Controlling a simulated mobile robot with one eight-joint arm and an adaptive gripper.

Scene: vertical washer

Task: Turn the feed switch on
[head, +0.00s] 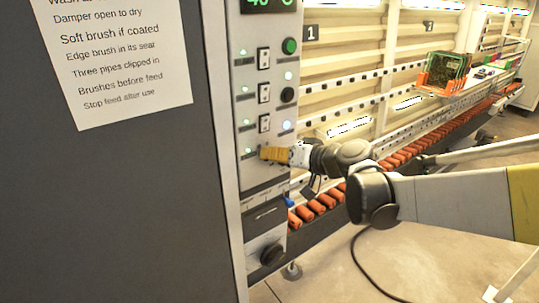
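The control panel (255,181) is a light grey upright strip. It carries a column of rocker switches: an upper one (264,58), a middle one (264,93) and a lower one (264,123). A small green lamp glows left of each. The labels are too small to read, so I cannot tell which is the feed switch. My gripper (263,153) is at the panel just below the lower switch, its yellow end pointing left at the face. It covers the spot beside the lowest green lamp (248,153); a switch there would be hidden. Contact and finger opening cannot be made out.
A green button (289,46), a black knob (288,94) and a bluish-white lamp (287,125) sit on the panel's right side. A dark cabinet with a notice (115,60) stands at left. An orange-roller conveyor (420,140) runs to the back right, with an orange rack (442,75) beyond.

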